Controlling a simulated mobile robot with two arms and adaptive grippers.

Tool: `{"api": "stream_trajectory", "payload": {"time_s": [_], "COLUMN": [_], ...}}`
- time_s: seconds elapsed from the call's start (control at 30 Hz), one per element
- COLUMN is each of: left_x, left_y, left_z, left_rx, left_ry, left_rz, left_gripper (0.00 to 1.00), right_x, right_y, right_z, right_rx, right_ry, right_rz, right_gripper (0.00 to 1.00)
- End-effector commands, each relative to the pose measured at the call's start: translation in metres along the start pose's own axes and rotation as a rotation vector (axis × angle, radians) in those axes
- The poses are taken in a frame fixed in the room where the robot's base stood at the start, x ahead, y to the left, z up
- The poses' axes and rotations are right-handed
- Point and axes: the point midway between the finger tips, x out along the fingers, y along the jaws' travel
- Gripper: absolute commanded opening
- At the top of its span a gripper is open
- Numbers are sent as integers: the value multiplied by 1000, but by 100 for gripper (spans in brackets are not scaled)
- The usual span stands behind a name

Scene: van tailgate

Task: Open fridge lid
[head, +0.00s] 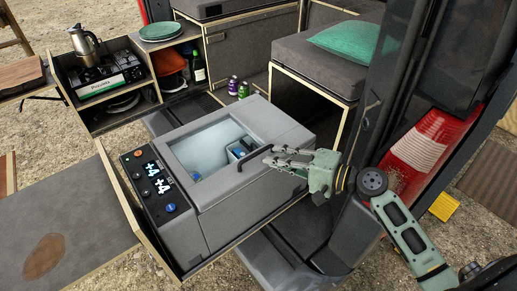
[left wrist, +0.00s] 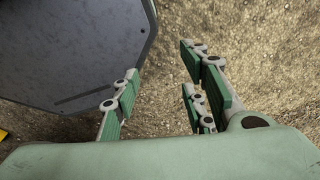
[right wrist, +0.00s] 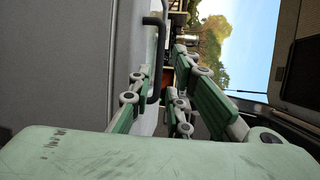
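The grey fridge box (head: 222,220) sits in a wooden-sided drawer in the head view. Its lid (head: 250,190) looks shut, and a window (head: 203,152) in it shows a pale interior with small items inside. A dark bar handle (head: 243,158) stands on the lid near my right gripper (head: 275,157). In the right wrist view the handle (right wrist: 163,35) lies between the lines of the spread fingers (right wrist: 162,80); contact cannot be told. My left gripper (left wrist: 155,75) is open and empty over gravel, out of the head view.
A control panel (head: 157,187) with lit displays is at the fridge's left end. A stove box with a kettle (head: 87,45), bottles (head: 238,87) and a cushioned bench (head: 315,65) stand behind. The van's dark pillar and red tail light (head: 425,138) are close by my right arm.

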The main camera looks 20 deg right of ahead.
Motion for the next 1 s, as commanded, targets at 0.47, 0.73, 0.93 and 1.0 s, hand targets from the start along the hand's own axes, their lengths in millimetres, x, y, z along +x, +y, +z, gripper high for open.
{"api": "stream_trajectory", "payload": {"time_s": [0.47,0.73,0.93,1.0], "left_x": [-19,-18,-19,-19], "left_y": [5,3,6,6], "left_z": [20,8,28,33], "left_rx": [4,3,3,3], "left_ry": [-31,-15,-44,-51], "left_rz": [6,4,8,8], "left_gripper": [40,40,40,40], "right_x": [57,57,57,57], "right_y": [0,0,0,0], "right_z": [1,1,1,1], "right_rx": [-3,-4,-4,-4], "right_ry": [-1,-1,-1,-2], "right_rz": [2,2,2,3], "right_gripper": [17,14,0,0]}}
